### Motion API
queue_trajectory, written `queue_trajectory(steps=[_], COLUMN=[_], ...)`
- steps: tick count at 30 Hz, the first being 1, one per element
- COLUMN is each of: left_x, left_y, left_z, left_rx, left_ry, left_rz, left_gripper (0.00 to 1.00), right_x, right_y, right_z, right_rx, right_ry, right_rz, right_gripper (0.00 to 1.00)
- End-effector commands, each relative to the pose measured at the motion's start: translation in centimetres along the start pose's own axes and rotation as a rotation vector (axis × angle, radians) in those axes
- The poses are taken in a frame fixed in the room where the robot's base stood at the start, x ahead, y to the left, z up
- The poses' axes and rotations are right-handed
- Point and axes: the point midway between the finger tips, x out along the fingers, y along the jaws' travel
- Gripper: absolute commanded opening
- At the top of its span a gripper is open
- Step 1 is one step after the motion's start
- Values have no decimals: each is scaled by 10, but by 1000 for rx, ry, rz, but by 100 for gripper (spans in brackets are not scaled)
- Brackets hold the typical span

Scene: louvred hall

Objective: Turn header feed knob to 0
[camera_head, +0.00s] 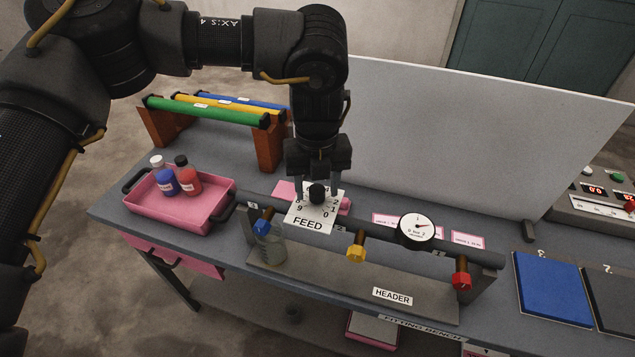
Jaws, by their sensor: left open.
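The plate stands at the header (380,277), a pipe on a grey base along the bench front. My left gripper (318,182) points down from above, its fingers around the knob. The fingers look apart, and I cannot tell whether they touch the knob. My right gripper is not in view.
The pipe carries a blue valve (262,226), a yellow valve (356,251), a red valve (461,280) and a round gauge (417,230). A pink tray (185,212) with two bottles stands left. A white panel (455,130) rises behind. Blue mat (552,288) lies right.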

Motion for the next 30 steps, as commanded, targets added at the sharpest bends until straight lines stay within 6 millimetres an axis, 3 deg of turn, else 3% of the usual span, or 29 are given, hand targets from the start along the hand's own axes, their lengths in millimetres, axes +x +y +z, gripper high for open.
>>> queue_trajectory(steps=[2,12,22,30], left_x=[0,0,0,0], left_y=[0,0,0,0], left_z=[0,0,0,0], left_rx=[0,0,48,227], left_ry=[0,0,1,1], left_rz=[0,0,0,-1], left_gripper=[51,6,6,6], right_x=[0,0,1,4], right_y=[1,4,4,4], right_z=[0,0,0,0], right_rx=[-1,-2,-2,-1], right_ry=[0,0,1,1], right_rz=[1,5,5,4], right_gripper=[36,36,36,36])
